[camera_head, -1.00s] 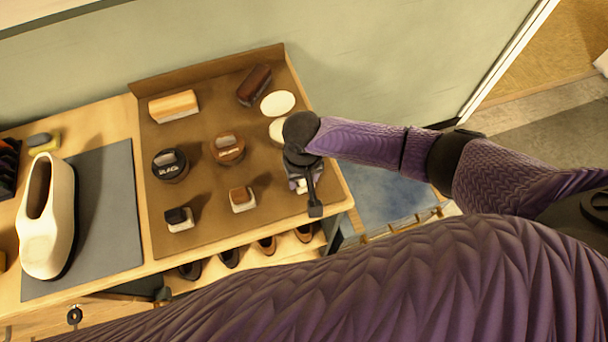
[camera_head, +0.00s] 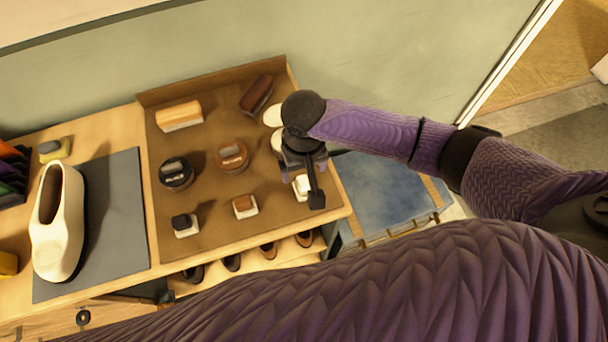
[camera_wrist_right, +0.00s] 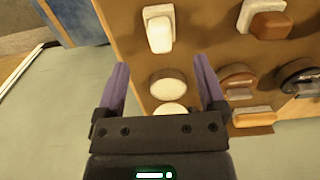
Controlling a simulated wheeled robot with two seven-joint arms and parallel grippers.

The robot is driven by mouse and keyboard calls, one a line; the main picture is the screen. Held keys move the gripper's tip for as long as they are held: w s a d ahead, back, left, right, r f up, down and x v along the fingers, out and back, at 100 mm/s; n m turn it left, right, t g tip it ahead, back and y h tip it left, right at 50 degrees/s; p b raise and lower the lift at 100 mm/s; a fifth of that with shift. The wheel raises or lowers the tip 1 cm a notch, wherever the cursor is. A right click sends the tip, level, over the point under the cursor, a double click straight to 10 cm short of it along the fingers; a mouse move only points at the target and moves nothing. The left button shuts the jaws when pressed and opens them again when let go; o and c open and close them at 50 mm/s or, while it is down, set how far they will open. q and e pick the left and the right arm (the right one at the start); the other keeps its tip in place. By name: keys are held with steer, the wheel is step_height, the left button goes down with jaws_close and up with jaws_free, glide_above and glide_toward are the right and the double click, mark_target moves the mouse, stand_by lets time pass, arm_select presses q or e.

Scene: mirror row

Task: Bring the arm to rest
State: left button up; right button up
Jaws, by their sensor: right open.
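My right arm (camera_head: 375,133) comes in from the right in the head view. Its gripper (camera_head: 308,180) is over the right edge of the brown tray (camera_head: 215,225), seen from above and partly hidden by the wrist. In the right wrist view my right gripper (camera_wrist_right: 160,80) is open, with nothing between its two purple fingers. Two round white-topped items (camera_wrist_right: 168,85) lie below and between the fingers. A small block with a white top (camera_wrist_right: 159,28) stands beyond the fingertips. My left gripper is not seen.
The tray holds black (camera_head: 176,174) and brown tins (camera_head: 231,156), several small blocks and brushes (camera_head: 180,116). A cream shoe (camera_head: 60,228) stands on a grey mat (camera_head: 118,210) at left. A blue surface (camera_head: 385,190) lies right of the table.

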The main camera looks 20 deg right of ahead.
step_height(320, 180, up, 4)
steer(key=shift+p, duration=0.35)
steer(key=s+a+n+t+y, duration=0.2)
steer(key=s+a+n+y, duration=0.1)
steer(key=s+a, duration=0.3)
steer(key=s+d+m+t+h, duration=0.1)
steer(key=s+d+m+h, duration=0.15)
steer(key=s+d, duration=0.75)
step_height(320, 180, down, 24)
steer(key=d+n+g+b, duration=0.1)
steer(key=d+b, duration=0.1)
steer(key=b, duration=0.5)
arm_select(q)
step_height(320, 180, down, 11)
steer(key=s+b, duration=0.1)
steer(key=b, duration=0.4)
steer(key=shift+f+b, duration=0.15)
steer(key=shift+b, duration=0.15)
arm_select(e)
steer(key=s+d+f+g, duration=0.1)
steer(key=s+d+f, duration=0.2)
steer(key=s+f, duration=1)
step_height(320, 180, down, 4)
steer(key=shift+s+f+n+h, duration=0.15)
steer(key=shift+s+n+h, duration=0.15)
steer(key=shift+n+h, duration=0.05)
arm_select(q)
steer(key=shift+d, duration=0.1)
